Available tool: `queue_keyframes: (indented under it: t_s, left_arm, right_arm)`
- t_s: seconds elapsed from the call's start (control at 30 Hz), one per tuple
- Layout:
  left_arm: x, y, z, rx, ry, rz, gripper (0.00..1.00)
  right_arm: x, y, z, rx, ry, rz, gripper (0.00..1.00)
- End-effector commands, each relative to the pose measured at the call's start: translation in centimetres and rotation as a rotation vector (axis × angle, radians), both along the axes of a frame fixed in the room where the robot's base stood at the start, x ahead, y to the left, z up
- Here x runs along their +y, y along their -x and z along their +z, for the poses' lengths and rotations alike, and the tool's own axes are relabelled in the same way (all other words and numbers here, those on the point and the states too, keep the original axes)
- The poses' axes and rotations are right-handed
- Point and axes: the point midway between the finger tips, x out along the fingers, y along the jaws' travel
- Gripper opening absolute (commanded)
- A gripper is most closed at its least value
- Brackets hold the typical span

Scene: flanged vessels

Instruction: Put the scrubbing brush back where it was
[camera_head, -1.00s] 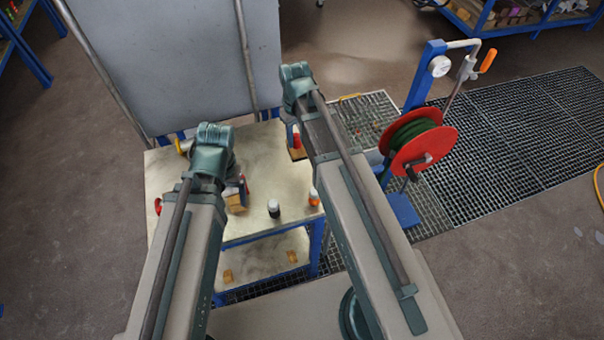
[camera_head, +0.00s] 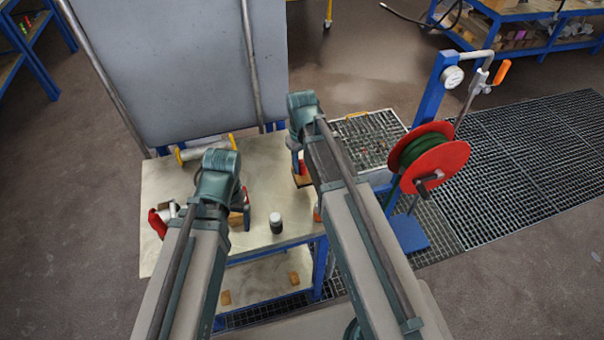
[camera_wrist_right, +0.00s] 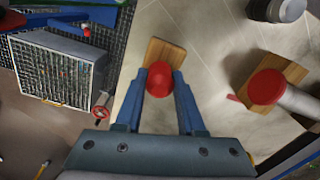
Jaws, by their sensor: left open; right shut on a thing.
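The scrubbing brush, a wooden block with a red knob, is in my right gripper (camera_head: 301,167). The right wrist view shows its wooden block (camera_wrist_right: 164,53) and the red knob between my blue fingers (camera_wrist_right: 158,88). It is over the table's right part; whether the block touches the tabletop I cannot tell. My left gripper (camera_head: 240,213) is open, low over the table's left half, mostly hidden by its own wrist. A second wooden block (camera_head: 237,221) shows beside it. In the right wrist view a red-ended grey cylinder (camera_wrist_right: 298,101) lies across a wooden block (camera_wrist_right: 284,68).
A grated tray (camera_head: 366,138) and red hose reel (camera_head: 430,160) stand to the right.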

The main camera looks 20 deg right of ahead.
Motion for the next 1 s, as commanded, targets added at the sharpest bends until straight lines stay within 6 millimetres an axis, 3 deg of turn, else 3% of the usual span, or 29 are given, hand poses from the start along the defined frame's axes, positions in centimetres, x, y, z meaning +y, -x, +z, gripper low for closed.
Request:
queue_keyframes:
  t_s: [0.3,0.73,0.77,0.9,1.0]
  left_arm:
    - [0.0,0.0,-3.7,0.0,0.0,0.0,0.85]
    - [0.0,0.0,-4.0,0.0,0.0,0.0,0.85]
    - [0.0,0.0,-4.0,0.0,0.0,0.0,0.85]
    - [0.0,0.0,-3.8,0.0,0.0,0.0,0.85]
    - [0.0,0.0,-3.8,0.0,0.0,0.0,0.85]
  right_arm:
    - [0.0,0.0,-3.7,0.0,0.0,0.0,0.0]
    - [0.0,0.0,-4.0,0.0,0.0,0.0,0.0]
    - [0.0,0.0,-4.0,0.0,0.0,0.0,0.4]
    - [0.0,0.0,-3.9,0.0,0.0,0.0,0.65]
    - [0.0,0.0,-3.9,0.0,0.0,0.0,0.68]
